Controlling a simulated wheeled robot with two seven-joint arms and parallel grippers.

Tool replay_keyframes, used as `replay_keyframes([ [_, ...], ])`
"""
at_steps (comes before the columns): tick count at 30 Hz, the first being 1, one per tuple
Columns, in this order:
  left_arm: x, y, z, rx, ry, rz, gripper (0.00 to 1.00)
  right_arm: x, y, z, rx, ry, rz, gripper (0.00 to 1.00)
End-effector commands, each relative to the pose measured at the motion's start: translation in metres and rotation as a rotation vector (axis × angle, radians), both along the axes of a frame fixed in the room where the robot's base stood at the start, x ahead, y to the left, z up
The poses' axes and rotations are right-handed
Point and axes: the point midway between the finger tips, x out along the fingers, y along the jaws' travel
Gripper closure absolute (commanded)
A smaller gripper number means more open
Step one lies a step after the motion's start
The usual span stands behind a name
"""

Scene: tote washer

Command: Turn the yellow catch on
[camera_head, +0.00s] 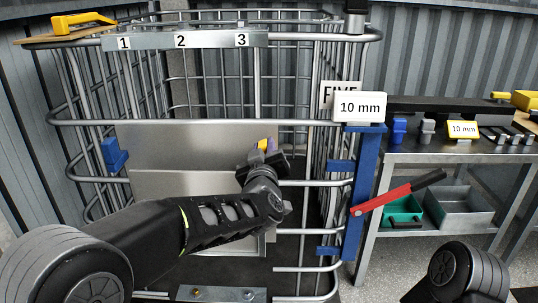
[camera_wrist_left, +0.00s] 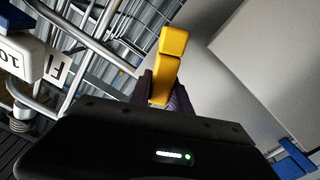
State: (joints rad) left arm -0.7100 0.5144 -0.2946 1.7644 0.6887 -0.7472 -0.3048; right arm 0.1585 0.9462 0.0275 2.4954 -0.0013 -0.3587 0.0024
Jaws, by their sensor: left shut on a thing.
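The yellow catch (camera_head: 263,144) shows as a small yellow bit just above my left gripper (camera_head: 268,160), at the right edge of a grey panel (camera_head: 190,148) in the wire cage. In the left wrist view the yellow catch (camera_wrist_left: 168,65) is a bent yellow handle standing up between the dark fingers of my left gripper (camera_wrist_left: 163,95). The fingers are shut on its lower part. In the head view my left wrist hides most of the catch. My right gripper is not in view; part of my right arm shows at the lower right.
A blue post with a red lever (camera_head: 395,194) stands right of the cage, below a "10 mm" sign (camera_head: 360,107). A metal bench (camera_head: 450,150) with several tools is at the right. A blue clip (camera_head: 114,154) sits at the cage's left, and a yellow handle (camera_head: 84,21) at its top left.

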Motion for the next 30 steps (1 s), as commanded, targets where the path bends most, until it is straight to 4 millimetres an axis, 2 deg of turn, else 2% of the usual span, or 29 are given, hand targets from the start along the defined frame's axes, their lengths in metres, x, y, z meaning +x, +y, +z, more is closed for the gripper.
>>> replay_keyframes([
  [1, 0.000, 0.002, -0.005, -0.033, 0.001, 0.000, 1.00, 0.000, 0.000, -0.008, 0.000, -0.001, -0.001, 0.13],
  [9, 0.000, 0.009, -0.008, -0.160, 0.001, 0.000, 1.00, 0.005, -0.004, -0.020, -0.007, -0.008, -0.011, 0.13],
  [24, 0.000, 0.010, -0.007, -0.191, 0.003, 0.000, 1.00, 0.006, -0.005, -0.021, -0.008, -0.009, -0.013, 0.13],
  [25, 0.000, 0.010, -0.007, -0.191, 0.003, 0.000, 0.75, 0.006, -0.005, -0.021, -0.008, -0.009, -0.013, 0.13],
  [30, 0.000, 0.010, -0.007, -0.191, 0.002, 0.000, 0.61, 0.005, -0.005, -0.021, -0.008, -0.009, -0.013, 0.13],
])
